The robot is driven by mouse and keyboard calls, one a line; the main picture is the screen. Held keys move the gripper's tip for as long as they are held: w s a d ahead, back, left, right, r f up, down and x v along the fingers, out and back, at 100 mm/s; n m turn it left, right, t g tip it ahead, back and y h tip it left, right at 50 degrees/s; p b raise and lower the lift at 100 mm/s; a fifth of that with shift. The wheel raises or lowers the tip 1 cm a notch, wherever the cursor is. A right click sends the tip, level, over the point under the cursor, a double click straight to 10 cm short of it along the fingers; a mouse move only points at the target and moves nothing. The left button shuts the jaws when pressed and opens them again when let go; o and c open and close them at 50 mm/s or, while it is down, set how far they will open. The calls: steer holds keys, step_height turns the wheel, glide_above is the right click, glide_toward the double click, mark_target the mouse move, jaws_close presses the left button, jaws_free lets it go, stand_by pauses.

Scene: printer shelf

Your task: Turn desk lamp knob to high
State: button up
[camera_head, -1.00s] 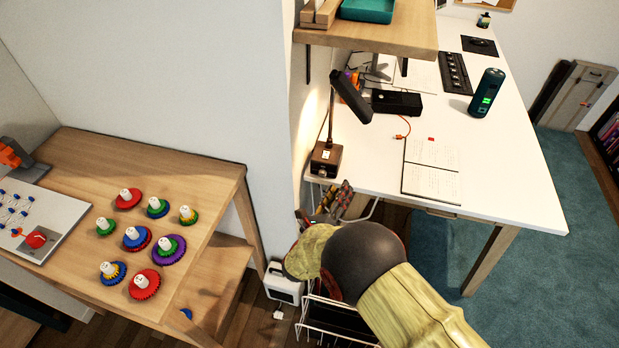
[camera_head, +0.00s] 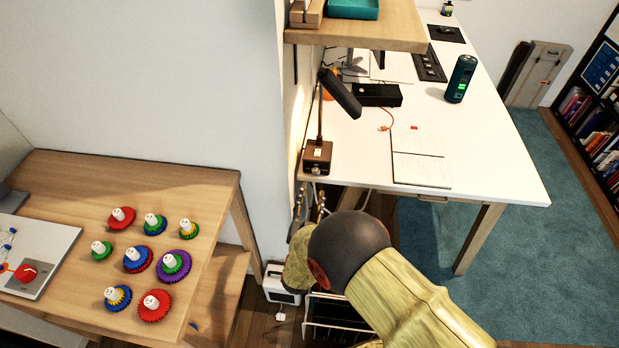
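The desk lamp has a dark head (camera_head: 340,94) on a thin upright stem and a brown, box-like base (camera_head: 318,153) at the near left corner of the white desk. A small light knob (camera_head: 316,170) shows low on the front of the base. A pale label or switch plate is above it. My gripper (camera_head: 310,193) is just below and in front of the base, with its fingers pointing up toward it. The two fingers look apart, with nothing seen between them. The gripper seems clear of the knob, and my wrist hides part of it.
The white desk (camera_head: 480,150) holds an open notebook (camera_head: 418,155), a black box (camera_head: 377,95) and a dark bottle (camera_head: 461,79). A wooden shelf (camera_head: 400,30) overhangs the lamp. A wall stands left of it. A wooden table (camera_head: 190,190) with colored gears is at left.

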mark_target(315, 174)
steer(key=w+n+b, duration=0.1)
steer(key=w, duration=0.1)
steer(key=w+d+n+b, duration=0.1)
steer(key=w, duration=0.1)
steer(key=w+n, duration=0.1)
steer(key=w, duration=0.2)
steer(key=shift+d+f+b, duration=0.1)
steer(key=shift+d+b, duration=0.15)
steer(key=shift+b, duration=0.15)
steer(key=shift+w, duration=0.35)
steer(key=shift+c, duration=1.3)
jaws_close()
